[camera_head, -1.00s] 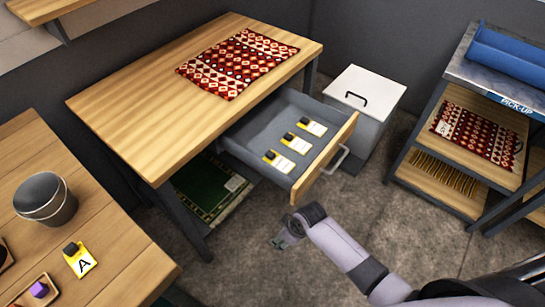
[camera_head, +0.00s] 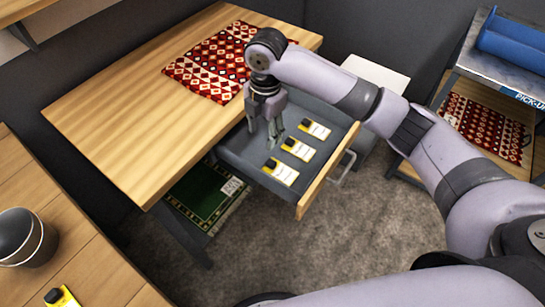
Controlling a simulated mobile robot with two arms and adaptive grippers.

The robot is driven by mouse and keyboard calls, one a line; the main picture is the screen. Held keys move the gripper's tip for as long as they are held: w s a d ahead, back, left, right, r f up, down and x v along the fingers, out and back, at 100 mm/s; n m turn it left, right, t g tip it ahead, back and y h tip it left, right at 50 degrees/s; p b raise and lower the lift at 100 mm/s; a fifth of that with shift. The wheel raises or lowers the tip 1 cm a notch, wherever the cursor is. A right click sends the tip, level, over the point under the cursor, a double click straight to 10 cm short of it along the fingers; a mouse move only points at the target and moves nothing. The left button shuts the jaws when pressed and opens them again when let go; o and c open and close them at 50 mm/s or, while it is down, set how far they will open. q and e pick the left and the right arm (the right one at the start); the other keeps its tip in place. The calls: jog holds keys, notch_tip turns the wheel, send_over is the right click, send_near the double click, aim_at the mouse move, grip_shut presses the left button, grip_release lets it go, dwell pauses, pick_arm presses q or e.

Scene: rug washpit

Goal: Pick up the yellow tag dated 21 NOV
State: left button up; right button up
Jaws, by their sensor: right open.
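Three yellow-and-white tags with dark clips lie in a row in the open grey drawer (camera_head: 232,150): a far tag (camera_head: 314,129), a middle tag (camera_head: 297,149) and a near tag (camera_head: 280,171). Their print is too small to read, so I cannot tell which is dated 21 NOV. My right gripper (camera_head: 267,133) is open and empty, pointing down over the drawer's left part, just left of the tags. It appears apart from them. My left gripper is not in view.
The drawer hangs under a wooden table (camera_head: 130,120) bearing a red patterned rug (camera_head: 208,65). A green rug (camera_head: 200,195) lies beneath. A white bin (camera_head: 375,72) stands behind my right arm. A shelf (camera_head: 500,72) is at right. A dark bucket (camera_head: 22,238) stands at lower left.

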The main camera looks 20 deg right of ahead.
notch_tip(320, 180, up, 2)
jog(key=w+d+n, duration=0.1)
send_over(271, 162)
jog(key=shift+h, duration=0.3)
jog(key=f, duration=1)
jog(key=shift+w+a+f, duration=0.1)
jog(key=shift+a+f, duration=0.05)
jog(key=shift+a, duration=0.15)
jog(key=shift+f, duration=0.85)
jog(key=f, duration=0.3)
jog(key=shift+d+f, duration=0.3)
jog(key=shift+f, duration=0.6)
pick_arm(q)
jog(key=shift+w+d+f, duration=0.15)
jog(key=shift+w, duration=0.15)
pick_arm(e)
jog(key=shift+c, duration=0.3)
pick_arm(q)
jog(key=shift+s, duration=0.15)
pick_arm(e)
jog(key=c, duration=0.9)
